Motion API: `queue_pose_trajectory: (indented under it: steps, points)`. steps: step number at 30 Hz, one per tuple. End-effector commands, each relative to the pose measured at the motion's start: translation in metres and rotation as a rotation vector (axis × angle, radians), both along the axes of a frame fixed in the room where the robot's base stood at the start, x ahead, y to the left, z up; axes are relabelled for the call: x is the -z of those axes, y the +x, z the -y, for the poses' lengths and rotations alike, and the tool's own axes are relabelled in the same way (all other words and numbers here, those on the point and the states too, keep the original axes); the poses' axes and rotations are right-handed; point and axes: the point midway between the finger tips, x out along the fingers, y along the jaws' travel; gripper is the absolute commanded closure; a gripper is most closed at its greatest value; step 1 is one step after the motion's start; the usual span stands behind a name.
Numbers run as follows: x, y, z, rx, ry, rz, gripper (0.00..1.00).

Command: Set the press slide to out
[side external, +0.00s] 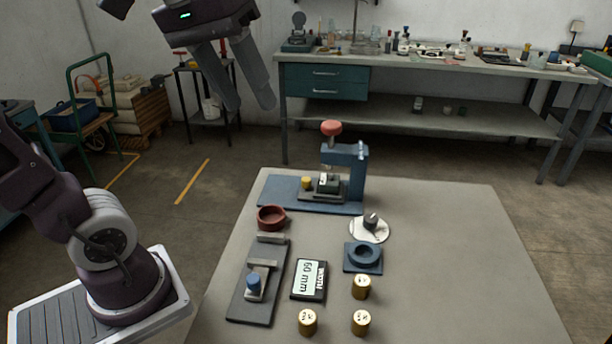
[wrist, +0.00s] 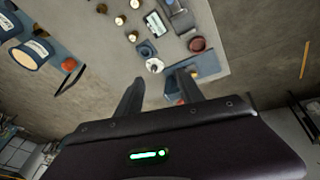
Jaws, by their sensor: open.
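The press (side external: 357,172) is a blue frame with a red knob (side external: 331,127) on top, standing on a blue base plate at the table's far side. Its slide (side external: 314,196), a grey plate, lies on the base below the press head. A yellow knob (side external: 306,182) stands at its left end and a dark block (side external: 327,184) sits on it under the head. My gripper (side external: 250,106) is open and empty, high up and left of the press, apart from everything. In the wrist view my gripper (wrist: 158,88) partly hides the press; its blue base (wrist: 207,66) shows beside the right finger.
A red bowl (side external: 271,218), grey fixture with blue knob (side external: 254,282), "60 mm" display (side external: 309,280), dial (side external: 370,224), blue ring block (side external: 363,257) and brass weights (side external: 361,287) stand nearer. The table's right side (side external: 460,260) is clear. A workbench (side external: 430,65) stands behind.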

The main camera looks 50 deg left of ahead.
Motion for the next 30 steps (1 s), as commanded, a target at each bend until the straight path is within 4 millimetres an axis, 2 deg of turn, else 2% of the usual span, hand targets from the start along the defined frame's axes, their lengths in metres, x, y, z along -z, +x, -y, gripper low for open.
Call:
queue_pose_trajectory:
  steps: [1, 3, 6, 9, 12, 18, 24, 27, 30]
  points:
    - [-0.008, 0.023, -0.009, -0.095, -0.052, -0.036, 0.55]
    - [-0.019, 0.057, -0.025, -0.25, -0.136, -0.096, 0.55]
    - [-0.024, 0.106, -0.054, -0.474, -0.252, -0.18, 0.55]
    - [-0.02, 0.143, -0.084, -0.659, -0.34, -0.255, 0.55]
    - [-0.01, 0.169, -0.111, -0.802, -0.404, -0.318, 0.55]
    - [0.018, 0.2, -0.155, -1.016, -0.486, -0.42, 0.55]
    - [0.047, 0.214, -0.188, -1.17, -0.535, -0.505, 0.55]
    - [0.061, 0.217, -0.199, -1.225, -0.553, -0.539, 0.55]
    - [0.072, 0.217, -0.197, -1.221, -0.554, -0.536, 0.55]
